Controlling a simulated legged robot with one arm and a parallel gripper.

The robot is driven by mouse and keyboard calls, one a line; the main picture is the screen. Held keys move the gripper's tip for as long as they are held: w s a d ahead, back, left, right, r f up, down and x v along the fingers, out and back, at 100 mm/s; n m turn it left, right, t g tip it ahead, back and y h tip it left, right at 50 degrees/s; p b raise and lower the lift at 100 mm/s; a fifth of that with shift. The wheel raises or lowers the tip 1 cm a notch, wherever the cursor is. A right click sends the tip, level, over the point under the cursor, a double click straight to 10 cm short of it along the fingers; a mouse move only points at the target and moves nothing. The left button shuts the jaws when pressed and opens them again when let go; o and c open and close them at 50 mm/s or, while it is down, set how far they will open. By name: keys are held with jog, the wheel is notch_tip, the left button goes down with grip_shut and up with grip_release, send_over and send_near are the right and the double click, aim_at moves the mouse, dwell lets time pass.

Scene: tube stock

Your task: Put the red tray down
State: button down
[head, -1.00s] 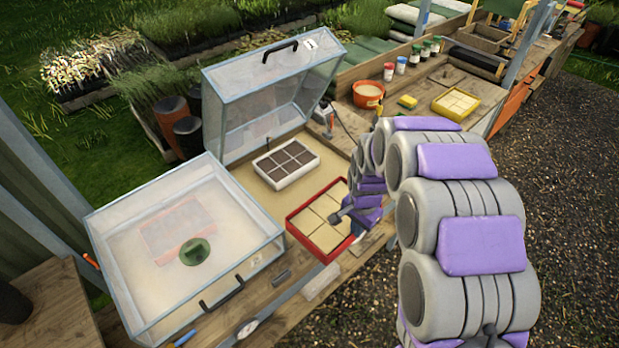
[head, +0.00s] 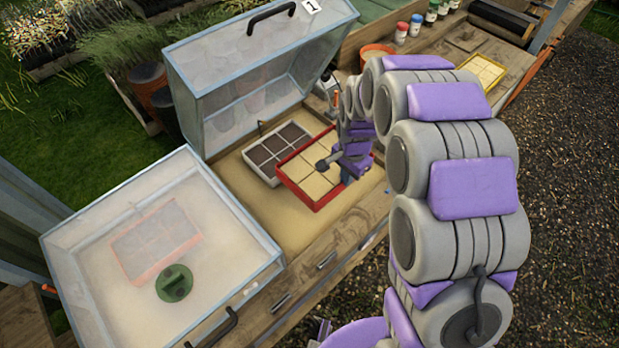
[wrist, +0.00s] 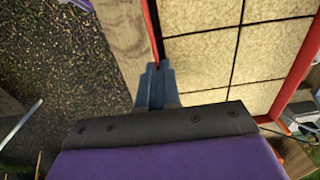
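The red tray (head: 319,205), with several pale cells, is at the right part of the open sand bed (head: 232,188). My gripper (wrist: 155,68) is shut on its red rim, and the fingers look close together there. In the head view my gripper is at the tray's right side, partly hidden by my arm. The red tray (wrist: 225,45) fills the upper right of the wrist view. It looks about level; I cannot tell if it touches the sand. A white tray (head: 248,172) with dark cells lies just left of it, partly overlapped in view.
The open clear lid (head: 235,100) marked 1 stands behind the bed. A closed clear lid (head: 220,270) covers the left bed, with a reddish tray (head: 155,268) and a green round thing (head: 174,282) under it. A yellow tray (head: 484,70) stands at the back right.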

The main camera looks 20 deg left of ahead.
jog(key=f+b, duration=0.1)
jog(key=w+f+b, duration=0.1)
jog(key=f, duration=0.1)
jog(key=a+f+b, duration=0.1)
jog(key=shift+w+f, duration=0.15)
jog(key=shift+f, duration=0.05)
jog(key=shift+d+f+b, duration=0.15)
jog(key=shift+f+b, duration=0.25)
notch_tip(320, 180, down, 9)
jog(key=shift+w+f+b, duration=0.1)
jog(key=shift+f+b, duration=0.1)
jog(key=shift+b, duration=0.65)
jog(key=shift+r, duration=0.1)
jog(key=c, duration=1.4)
grip_release()
jog(key=shift+o, duration=0.2)
notch_tip(320, 180, up, 12)
jog(key=shift+f+p, duration=0.1)
jog(key=shift+p, duration=0.9)
